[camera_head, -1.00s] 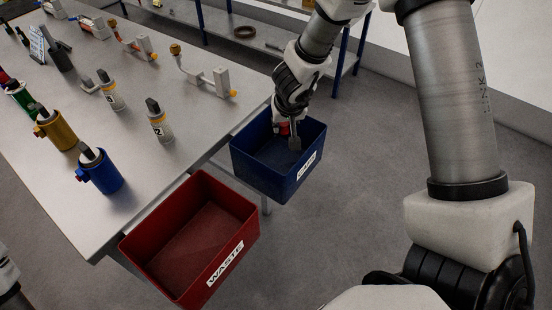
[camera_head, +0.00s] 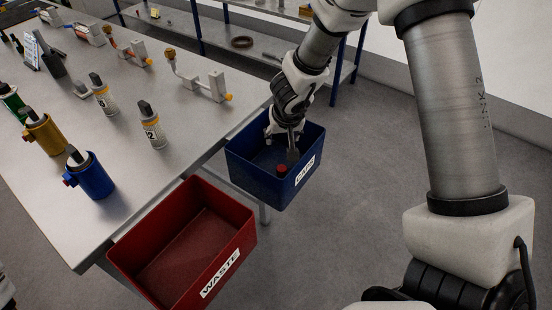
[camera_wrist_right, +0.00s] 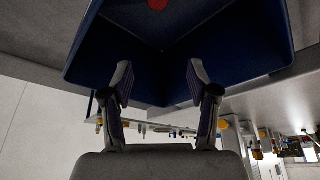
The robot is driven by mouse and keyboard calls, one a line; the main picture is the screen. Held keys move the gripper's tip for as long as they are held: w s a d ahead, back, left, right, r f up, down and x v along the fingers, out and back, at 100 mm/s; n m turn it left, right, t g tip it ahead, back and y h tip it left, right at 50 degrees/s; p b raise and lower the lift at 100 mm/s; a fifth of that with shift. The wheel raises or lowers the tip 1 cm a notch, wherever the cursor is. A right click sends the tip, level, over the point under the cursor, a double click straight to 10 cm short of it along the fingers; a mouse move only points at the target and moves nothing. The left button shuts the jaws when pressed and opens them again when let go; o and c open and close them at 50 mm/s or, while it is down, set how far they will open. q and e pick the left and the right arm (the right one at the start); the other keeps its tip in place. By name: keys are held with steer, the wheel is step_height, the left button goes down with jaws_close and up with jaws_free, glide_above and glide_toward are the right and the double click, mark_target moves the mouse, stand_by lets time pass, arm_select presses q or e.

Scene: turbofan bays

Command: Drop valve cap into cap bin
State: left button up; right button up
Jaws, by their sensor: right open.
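The valve cap is a small red piece (camera_head: 282,169) inside the blue cap bin (camera_head: 261,191), below my fingers. It also shows as a red disc (camera_wrist_right: 158,4) at the top of the right wrist view, apart from the fingers, against the bin (camera_wrist_right: 225,50). My right gripper (camera_head: 283,146) reaches down into the bin from above. In the wrist view the right gripper (camera_wrist_right: 160,82) is open with nothing between its fingers. My left gripper is not in view.
A red bin labelled WASTE (camera_head: 236,262) stands left of the blue bin. The grey table (camera_head: 125,185) holds blue (camera_head: 90,176), yellow (camera_head: 43,134) and green canisters, small bottles (camera_head: 152,127) and pipe fittings. A shelf (camera_head: 222,35) stands behind. Floor right of the bins is clear.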

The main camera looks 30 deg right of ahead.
steer(key=v, duration=1.2)
steer(key=shift+a+f, duration=0.1)
